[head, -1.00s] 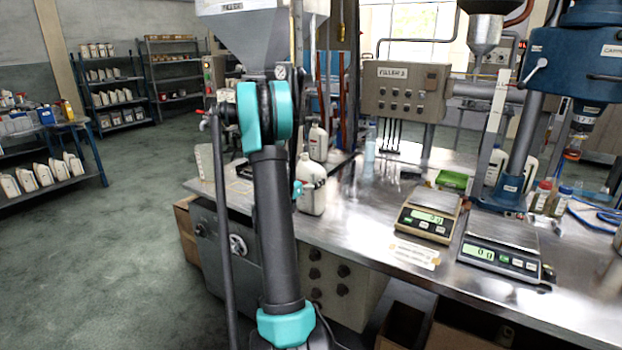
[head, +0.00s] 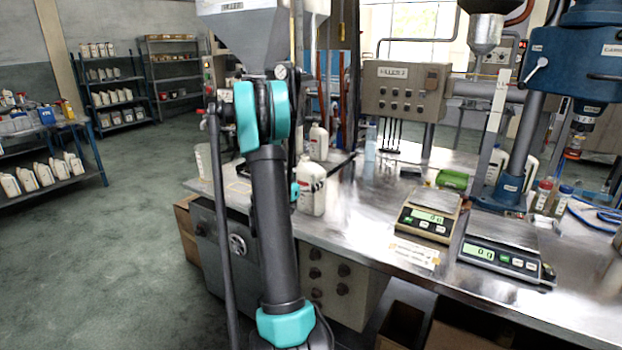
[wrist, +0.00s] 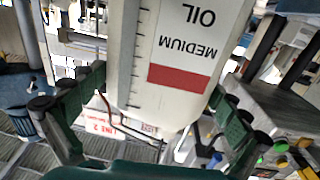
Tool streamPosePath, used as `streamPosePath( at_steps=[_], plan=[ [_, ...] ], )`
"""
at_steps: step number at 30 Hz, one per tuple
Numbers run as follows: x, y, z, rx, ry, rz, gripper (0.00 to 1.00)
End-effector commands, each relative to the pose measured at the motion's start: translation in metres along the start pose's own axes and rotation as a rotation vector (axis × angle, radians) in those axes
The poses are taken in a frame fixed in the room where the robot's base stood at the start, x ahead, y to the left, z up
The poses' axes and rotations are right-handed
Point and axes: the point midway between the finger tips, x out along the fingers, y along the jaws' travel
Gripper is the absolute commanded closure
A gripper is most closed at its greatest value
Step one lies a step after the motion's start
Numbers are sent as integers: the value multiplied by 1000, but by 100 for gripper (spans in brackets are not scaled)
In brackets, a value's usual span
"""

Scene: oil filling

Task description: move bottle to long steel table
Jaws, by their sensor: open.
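A white oil bottle (head: 312,196) stands upright on the long steel table (head: 370,225), near its left end and partly hidden behind my arm. In the wrist view, a white bottle (wrist: 160,105) with a red band and the words "MEDIUM OIL" fills the middle, upside down in the picture. My gripper (wrist: 145,112) is open, with a green finger on each side of this bottle. I cannot tell whether the fingers touch it. In the head view only a small teal part by the bottle may belong to my gripper; the rest is hidden.
Another white bottle (head: 318,142) stands behind the first. Two scales (head: 428,215) (head: 499,250) sit on the table to the right. A clear beaker (head: 203,160) stands at the left end. Shelves of bottles line the left, with open floor between.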

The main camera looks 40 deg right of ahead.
Motion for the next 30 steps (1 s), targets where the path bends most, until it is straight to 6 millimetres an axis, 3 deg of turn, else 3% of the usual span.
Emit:
streamPosePath(
  at_steps=[12, 18, 26, 30],
  plan=[
    [-83, -1, 0, 0, 0, -3, 0],
    [-102, 0, 0, 0, 0, -2, 0],
    [-111, 5, 2, -25, -43, -3, 0],
    [-136, 20, 11, -111, -188, -28, 0]
  ],
)
